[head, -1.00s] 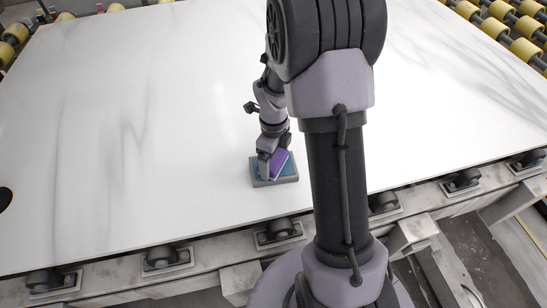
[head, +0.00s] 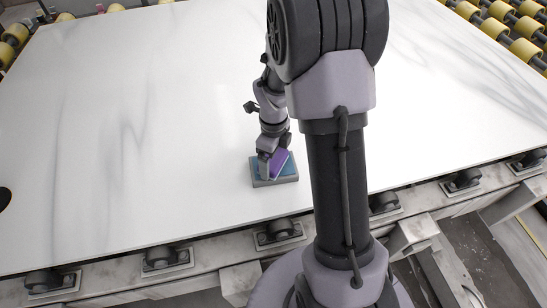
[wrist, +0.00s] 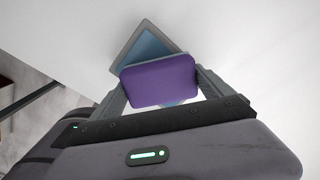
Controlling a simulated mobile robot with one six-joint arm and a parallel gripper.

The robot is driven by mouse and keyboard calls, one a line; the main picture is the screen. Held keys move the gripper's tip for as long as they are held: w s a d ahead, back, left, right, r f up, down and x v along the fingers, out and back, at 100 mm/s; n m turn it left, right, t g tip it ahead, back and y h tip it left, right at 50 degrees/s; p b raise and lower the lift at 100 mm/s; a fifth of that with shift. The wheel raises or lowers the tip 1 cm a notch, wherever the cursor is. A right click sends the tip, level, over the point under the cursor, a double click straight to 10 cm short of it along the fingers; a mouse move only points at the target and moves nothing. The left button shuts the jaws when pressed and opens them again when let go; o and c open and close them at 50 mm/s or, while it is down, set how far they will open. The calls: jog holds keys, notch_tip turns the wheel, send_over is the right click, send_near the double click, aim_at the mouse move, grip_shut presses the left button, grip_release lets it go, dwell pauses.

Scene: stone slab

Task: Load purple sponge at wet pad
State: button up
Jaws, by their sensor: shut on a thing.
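The purple sponge (wrist: 160,81) is between the two fingers of my gripper (wrist: 160,95), which is shut on it. In the head view, the sponge (head: 280,162) shows at the tip of my gripper (head: 270,168), over the wet pad. The wet pad (head: 261,184) is a small grey tray with a blue inside, lying on the white slab. In the wrist view, the pad (wrist: 145,42) shows behind the sponge, partly hidden by it. I cannot tell whether the sponge touches the pad.
The large white slab (head: 130,130) is bare around the pad. A frame with dark rollers (head: 167,256) runs along its near edge. Yellow rollers (head: 524,50) stand beyond the right corner.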

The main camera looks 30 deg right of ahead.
notch_tip(320, 180, up, 7)
jog(key=p, duration=0.4)
jog(key=shift+p, duration=0.35)
dwell(0.3)
